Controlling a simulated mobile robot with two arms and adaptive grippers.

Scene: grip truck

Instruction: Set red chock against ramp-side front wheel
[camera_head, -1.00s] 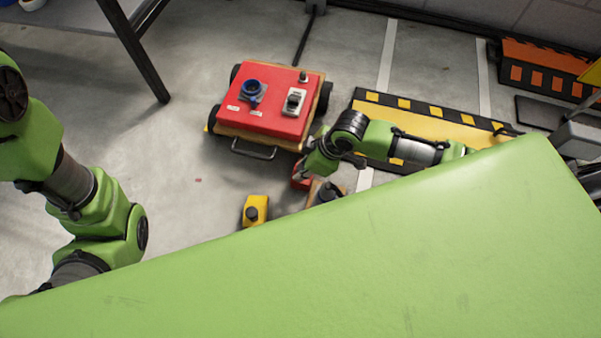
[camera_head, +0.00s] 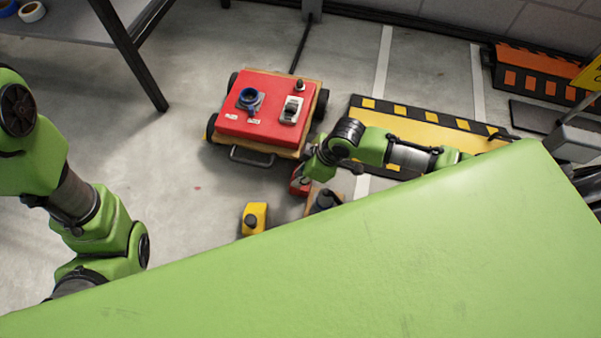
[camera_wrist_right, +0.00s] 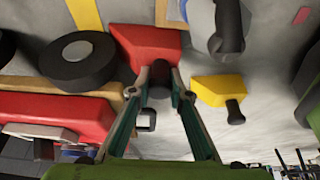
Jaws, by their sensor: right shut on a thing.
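The red chock (camera_head: 299,184) is by the near right corner of the red-topped truck (camera_head: 262,117). My right gripper (camera_wrist_right: 160,82) is shut on the chock's dark knob; the red chock (camera_wrist_right: 145,42) spreads beyond the fingertips in the wrist view. A black wheel (camera_wrist_right: 78,60) with a grey hub is just left of the chock there. I cannot tell whether they touch, or whether the chock rests on the floor. In the head view my right arm partly hides the chock and that truck corner. My left arm shows at the left, but its gripper is out of sight.
A yellow chock (camera_head: 254,216) and a wooden block with a black knob (camera_head: 323,202) sit nearby on the floor. The yellow and black ramp (camera_head: 420,122) lies right of the truck. A dark-legged table (camera_head: 85,30) stands at the back left. Floor left of the truck is clear.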

